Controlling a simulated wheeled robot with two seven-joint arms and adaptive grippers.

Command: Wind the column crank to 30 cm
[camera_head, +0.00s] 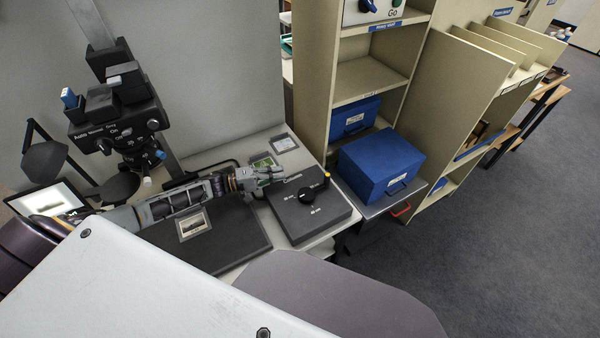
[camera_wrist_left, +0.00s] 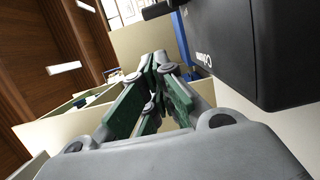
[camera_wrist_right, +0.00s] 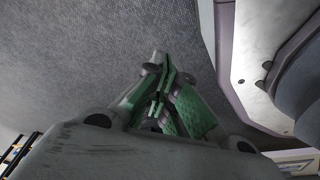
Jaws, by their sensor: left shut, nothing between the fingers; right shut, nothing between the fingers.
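The column crank (camera_head: 308,195) is a round black knob with a short arm and an orange-tipped grip (camera_head: 326,175), on top of a dark grey box (camera_head: 292,218). The arm points to the upper right; the white marks around it are too small to read. My left gripper (camera_head: 282,171) is shut and empty at the box's back left corner, apart from the crank. In the left wrist view the left fingers (camera_wrist_left: 160,62) are together beside a dark box (camera_wrist_left: 255,50) with white lettering. My right gripper (camera_wrist_right: 160,75) is shut and empty over grey carpet, outside the head view.
A camera stand head (camera_head: 118,120) with knobs stands on a column behind my left arm. A dark baseboard (camera_head: 215,240) with a picture lies left of the crank box. A blue box (camera_head: 380,165) sits to the right by the shelves (camera_head: 365,80). Open carpet (camera_head: 500,230) lies right.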

